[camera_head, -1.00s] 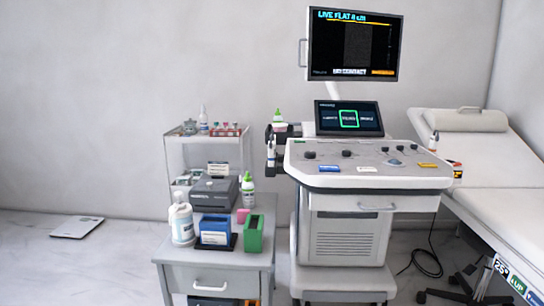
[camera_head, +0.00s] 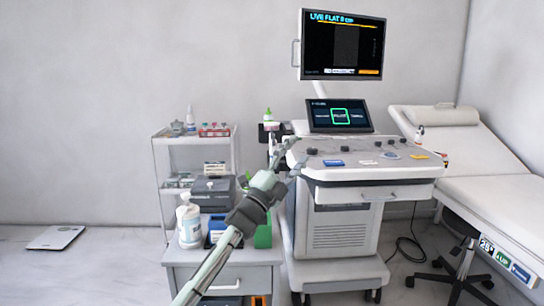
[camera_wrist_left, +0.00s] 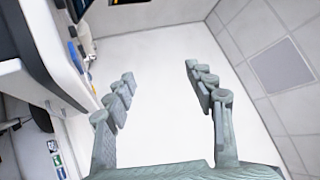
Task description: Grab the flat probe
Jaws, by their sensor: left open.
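The ultrasound cart (camera_head: 365,170) stands at centre right, its monitor (camera_head: 342,45) reading "LIVE FLAT". Dark probe holders (camera_head: 268,131) hang at the cart's left side. I cannot tell which item there is the flat probe; my left gripper hides part of this area. My left gripper (camera_head: 296,155) overlaps the left edge of the cart's console in the head view. In the left wrist view my left gripper (camera_wrist_left: 160,70) is open, with nothing between its fingers; the cart (camera_wrist_left: 40,45) is at the left edge. My right gripper is not in view.
A grey drawer table (camera_head: 225,255) with a white bottle (camera_head: 189,222), a blue box (camera_head: 217,228) and a green box (camera_head: 264,236) stands below my left arm. A white shelf cart (camera_head: 160,165) is behind it. An exam bed (camera_head: 490,190) is at right. A flat scale (camera_head: 55,238) lies on the floor.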

